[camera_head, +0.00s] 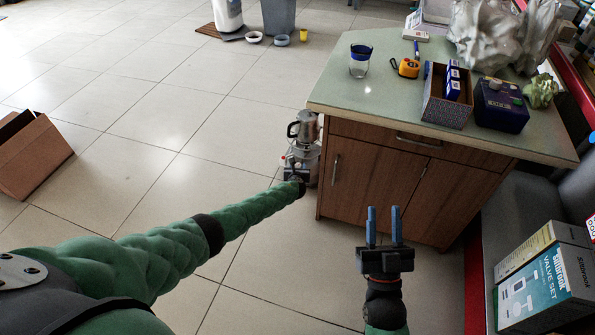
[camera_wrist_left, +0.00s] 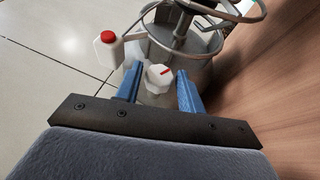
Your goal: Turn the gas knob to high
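The gas knob (camera_wrist_left: 158,77) is a white dial with a red mark, seen in the left wrist view on the front of a small metal stove (camera_wrist_left: 180,45). The red mark points up and to the right. My left gripper (camera_wrist_left: 160,90) is open, with its blue fingers on either side of the knob; I cannot tell whether they touch it. In the head view the stove (camera_head: 302,150) stands on the floor beside the cabinet, and my left gripper's fingers are hidden there. My right gripper (camera_head: 384,228) is open and empty in front of the cabinet.
A wooden cabinet (camera_head: 370,175) stands close on the stove's right, with a cup, tape measure and boxes on top. A white bottle with a red cap (camera_wrist_left: 108,45) is left of the knob. A cardboard box (camera_head: 35,155) lies far left. Floor between is clear.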

